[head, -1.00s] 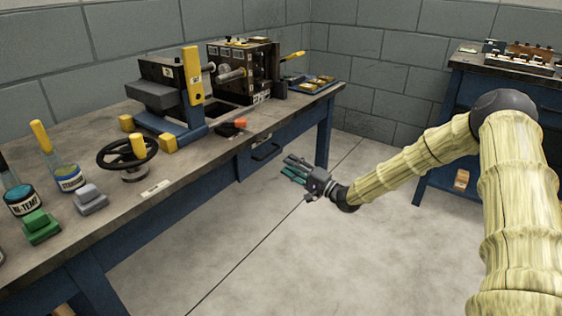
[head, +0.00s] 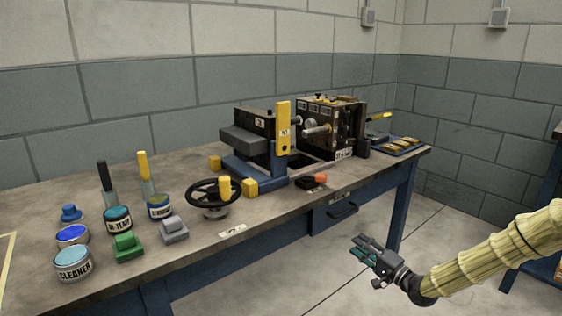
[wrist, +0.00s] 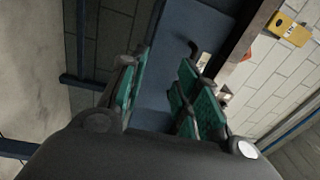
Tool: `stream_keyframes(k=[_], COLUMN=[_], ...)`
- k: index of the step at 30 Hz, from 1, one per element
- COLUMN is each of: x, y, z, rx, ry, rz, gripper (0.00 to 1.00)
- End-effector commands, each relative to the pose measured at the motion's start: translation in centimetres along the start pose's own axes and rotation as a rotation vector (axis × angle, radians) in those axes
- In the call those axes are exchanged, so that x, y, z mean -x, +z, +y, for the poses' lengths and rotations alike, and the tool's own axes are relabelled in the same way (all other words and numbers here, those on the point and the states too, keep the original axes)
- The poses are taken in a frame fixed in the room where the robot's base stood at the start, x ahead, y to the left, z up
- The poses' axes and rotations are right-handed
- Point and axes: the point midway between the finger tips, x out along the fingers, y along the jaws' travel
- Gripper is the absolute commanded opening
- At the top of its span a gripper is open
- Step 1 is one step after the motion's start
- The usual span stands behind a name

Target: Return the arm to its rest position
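My gripper (head: 370,250) hangs in the air at the lower right of the head view, in front of the workbench's right end and apart from it. My arm in its pale yellow ribbed sleeve comes in from the right edge. In the wrist view the two green-padded fingers (wrist: 155,95) stand apart with nothing between them. Beyond them show the bench's blue side and a dark drawer handle (wrist: 194,49).
The workbench (head: 290,208) carries a machine with a black handwheel (head: 213,193), several cans including a CLEANER can (head: 72,264), a green block (head: 128,247) and a grey block (head: 173,230). A blue tray (head: 398,147) lies at its far end.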

Motion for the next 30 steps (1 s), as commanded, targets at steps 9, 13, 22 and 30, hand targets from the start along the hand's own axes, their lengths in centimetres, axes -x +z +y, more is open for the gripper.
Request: stream_keyframes(k=[9,13,22,30], x=[3.5,7.0,19.0,31.4], y=[12.8,17.7,27.7,33.7], z=[13.0,17.4,24.8,26.7], rx=[0.151,0.227,0.418,0.574], ry=[0.394,0.565,0.957,1.258], rz=[-0.038,-0.089,-0.294,-0.544], gripper=[0.32,0.32,0.32,0.32])
